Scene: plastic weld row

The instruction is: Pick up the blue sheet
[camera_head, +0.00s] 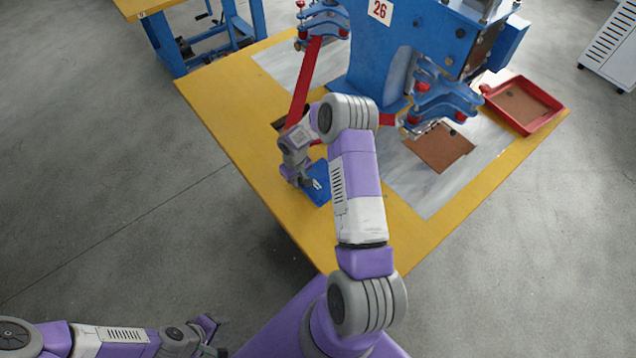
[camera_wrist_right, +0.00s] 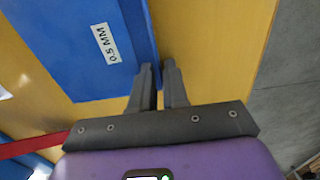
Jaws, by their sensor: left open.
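The blue sheet (camera_head: 321,192) lies on the yellow table's near left part, partly hidden by my right arm. In the right wrist view the blue sheet (camera_wrist_right: 85,45) is large, with a white "0.5 MM" label. My right gripper (camera_head: 306,185) is low at the sheet's left side. In the wrist view its fingers (camera_wrist_right: 157,68) are close together at the sheet's edge, one over the blue and one over the yellow. I cannot tell whether they grip it. My left gripper (camera_head: 214,336) is open and empty at the lower left, over the floor, away from the table.
A blue machine (camera_head: 395,50) marked 26 stands on the yellow table (camera_head: 228,110). A red bar (camera_head: 305,80) rises behind my right gripper. A brown sheet (camera_head: 439,148) lies on a grey plate, and a red tray (camera_head: 545,118) stands right. The floor at left is clear.

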